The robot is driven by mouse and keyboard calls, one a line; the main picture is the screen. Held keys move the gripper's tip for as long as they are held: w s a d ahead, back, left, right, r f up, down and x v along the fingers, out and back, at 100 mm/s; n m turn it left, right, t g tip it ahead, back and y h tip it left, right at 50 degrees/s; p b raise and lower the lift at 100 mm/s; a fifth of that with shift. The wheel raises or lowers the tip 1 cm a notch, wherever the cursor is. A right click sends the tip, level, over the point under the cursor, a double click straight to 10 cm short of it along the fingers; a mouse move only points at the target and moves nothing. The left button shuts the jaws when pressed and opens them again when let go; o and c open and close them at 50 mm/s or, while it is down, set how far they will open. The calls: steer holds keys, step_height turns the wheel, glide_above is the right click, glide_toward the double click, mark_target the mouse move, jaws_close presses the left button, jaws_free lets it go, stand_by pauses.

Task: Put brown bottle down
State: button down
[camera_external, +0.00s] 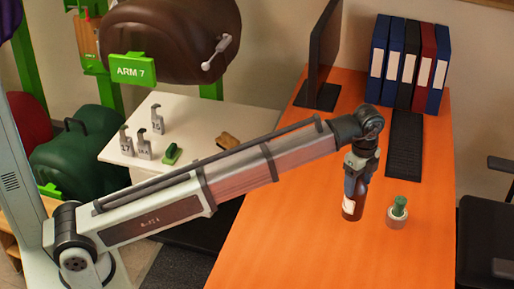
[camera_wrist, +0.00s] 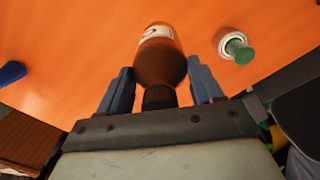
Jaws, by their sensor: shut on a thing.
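The brown bottle (camera_external: 352,207) has a white label and hangs upright below my gripper (camera_external: 360,172) at the orange desk (camera_external: 290,215). In the wrist view the bottle (camera_wrist: 160,62) sits between the two blue-grey fingers of my gripper (camera_wrist: 159,90), its dark neck towards the palm. My gripper is shut on the bottle. I cannot tell whether the bottle's base touches the desk or is just above it.
A white pot with a green top (camera_external: 398,210) stands just right of the bottle. A black keyboard (camera_external: 404,145), a row of binders (camera_external: 408,62) and a monitor (camera_external: 322,55) are farther back. The desk is clear to the left. A black chair (camera_external: 485,230) is at the right.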

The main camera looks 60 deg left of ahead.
steer(key=s+a+n, duration=0.1)
steer(key=a+n, duration=0.2)
steer(key=a, duration=2.4)
step_height(320, 180, down, 10)
steer(key=m, duration=0.5)
steer(key=shift+s+r, duration=0.2)
steer(key=shift+d+f, duration=0.1)
steer(key=shift+c, duration=0.8)
jaws_free()
step_height(320, 180, up, 12)
